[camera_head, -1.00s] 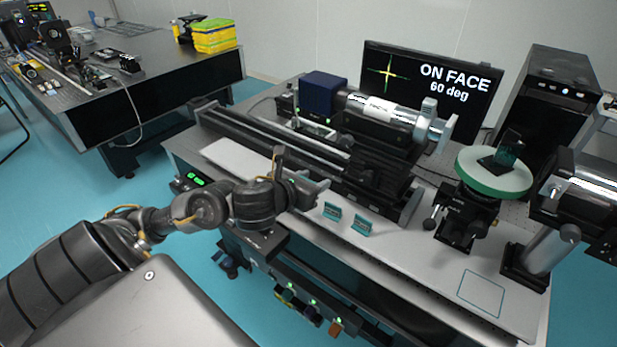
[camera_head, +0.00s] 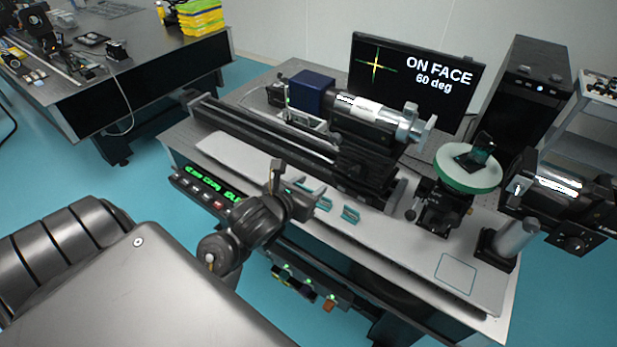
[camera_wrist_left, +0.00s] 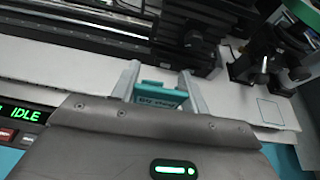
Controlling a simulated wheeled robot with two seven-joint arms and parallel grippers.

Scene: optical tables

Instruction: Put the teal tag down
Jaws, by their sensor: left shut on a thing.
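My left gripper (camera_head: 304,186) is over the pale strip along the front of the optical table. In the left wrist view its two fingers (camera_wrist_left: 161,88) are shut on a teal tag (camera_wrist_left: 163,99) with small lettering on its face. The fingers hide part of it, and I cannot tell whether it touches the strip. In the head view, teal (camera_head: 325,204) shows just beside the fingertips. My right gripper is not in view.
A thin square outline (camera_head: 455,274) marks the strip's right end, with bare surface around it. A long black rail (camera_head: 290,145) runs behind. A round green-rimmed stage (camera_head: 468,178) stands at right. The monitor (camera_head: 415,85) reads "ON FACE 60 deg"; a front panel (camera_head: 208,188) reads IDLE.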

